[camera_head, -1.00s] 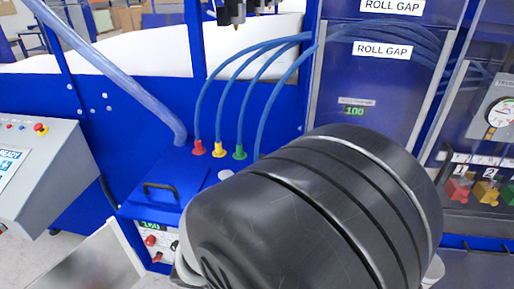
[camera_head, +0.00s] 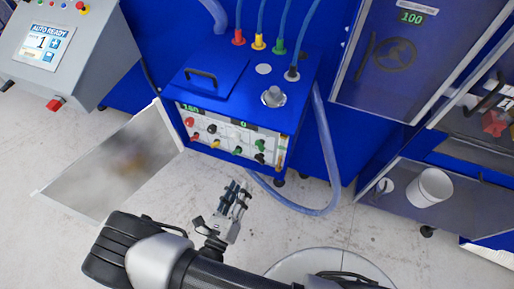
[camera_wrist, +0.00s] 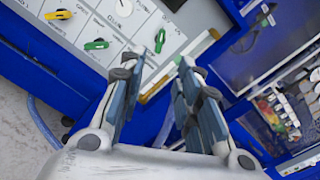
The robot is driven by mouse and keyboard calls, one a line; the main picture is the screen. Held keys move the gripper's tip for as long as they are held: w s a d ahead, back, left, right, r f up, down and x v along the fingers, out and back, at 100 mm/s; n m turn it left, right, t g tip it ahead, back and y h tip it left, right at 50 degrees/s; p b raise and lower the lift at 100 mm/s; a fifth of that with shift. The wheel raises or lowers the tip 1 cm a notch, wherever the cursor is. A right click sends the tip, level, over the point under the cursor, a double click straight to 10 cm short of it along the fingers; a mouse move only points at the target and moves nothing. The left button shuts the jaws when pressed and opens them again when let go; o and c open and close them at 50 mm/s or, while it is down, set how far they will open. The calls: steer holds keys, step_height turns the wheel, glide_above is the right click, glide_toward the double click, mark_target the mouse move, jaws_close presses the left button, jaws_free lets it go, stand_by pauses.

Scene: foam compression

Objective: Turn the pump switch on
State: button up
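The blue pump unit (camera_head: 240,92) stands in the centre of the head view. Its white front panel (camera_head: 215,128) carries two green readouts and several red, green and black switches. I cannot read which one is the pump switch. In the wrist view my gripper (camera_wrist: 172,62) is open with nothing between the fingers.
A grey console (camera_head: 62,45) with a screen stands at the left. An open panel door (camera_head: 115,165) juts out left of the pump unit. A blue hose (camera_head: 325,165) loops down on the right. A white bucket (camera_head: 430,187) sits on a low shelf. Grey floor is free in front.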

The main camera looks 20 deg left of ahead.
mark_target(258, 147)
steer(key=w, duration=0.5)
steer(key=w+d, duration=0.1)
steer(key=w, duration=1)
steer(key=shift+d, duration=0.2)
steer(key=shift+s, duration=0.1)
steer(key=shift+c, duration=0.5)
jaws_close()
